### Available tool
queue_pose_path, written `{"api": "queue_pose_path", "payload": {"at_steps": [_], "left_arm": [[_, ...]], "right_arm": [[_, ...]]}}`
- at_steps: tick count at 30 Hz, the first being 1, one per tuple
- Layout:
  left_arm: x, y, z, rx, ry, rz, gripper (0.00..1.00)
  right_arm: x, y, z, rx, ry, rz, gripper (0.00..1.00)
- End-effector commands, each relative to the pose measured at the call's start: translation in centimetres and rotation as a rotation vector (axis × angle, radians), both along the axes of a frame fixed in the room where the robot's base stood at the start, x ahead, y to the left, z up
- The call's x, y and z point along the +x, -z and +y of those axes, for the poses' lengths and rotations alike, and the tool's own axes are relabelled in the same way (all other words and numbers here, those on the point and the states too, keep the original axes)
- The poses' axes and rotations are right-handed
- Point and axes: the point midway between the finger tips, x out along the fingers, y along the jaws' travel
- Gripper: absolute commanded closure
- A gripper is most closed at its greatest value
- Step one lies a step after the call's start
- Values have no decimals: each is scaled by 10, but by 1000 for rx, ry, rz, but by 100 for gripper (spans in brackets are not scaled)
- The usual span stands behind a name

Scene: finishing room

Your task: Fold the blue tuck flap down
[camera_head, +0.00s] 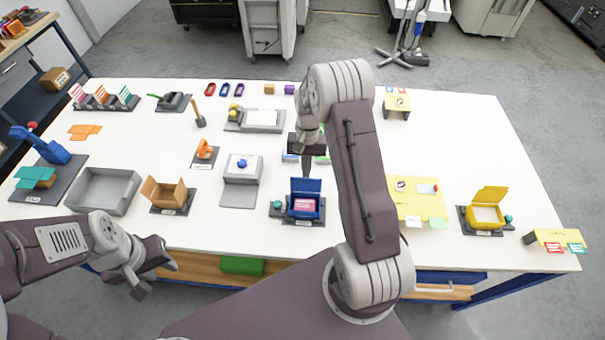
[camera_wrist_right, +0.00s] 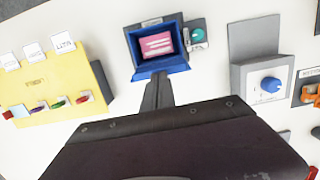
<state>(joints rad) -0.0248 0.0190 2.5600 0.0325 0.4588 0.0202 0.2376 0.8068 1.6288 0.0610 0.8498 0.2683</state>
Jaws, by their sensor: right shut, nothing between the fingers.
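The blue box (camera_head: 306,208) stands on a dark base in the front middle of the table, with a pink item inside. Its blue tuck flap (camera_head: 305,185) stands up at the far edge. In the right wrist view the box (camera_wrist_right: 184,48) shows from the far side, with the flap (camera_wrist_right: 161,66) on the side towards my fingers. My right gripper (camera_head: 306,174) is shut and empty, pointing down just behind the flap; its fingers (camera_wrist_right: 158,95) appear close to it, but I cannot tell whether they touch. My left gripper (camera_head: 152,277) is open and empty off the table's front edge.
A teal knob (camera_wrist_right: 198,35) sits beside the box. A grey device with a blue knob (camera_head: 242,163) stands left, a yellow board (camera_head: 420,203) right. An open brown box (camera_head: 166,193) and a yellow box (camera_head: 487,213) stand further out.

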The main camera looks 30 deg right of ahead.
Motion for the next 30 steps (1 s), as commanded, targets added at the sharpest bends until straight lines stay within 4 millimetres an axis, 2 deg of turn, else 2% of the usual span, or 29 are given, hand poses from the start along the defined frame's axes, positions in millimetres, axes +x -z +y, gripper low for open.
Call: {"api": "queue_pose_path", "payload": {"at_steps": [13,21,30], "left_arm": [[0,0,0,0,0,0,64],[0,2,0,0,0,0,64],[0,2,0,0,0,0,64]], "right_arm": [[-1,0,1,0,0,0,100],[-10,4,6,1,0,1,100],[-11,4,7,0,1,0,100]]}}
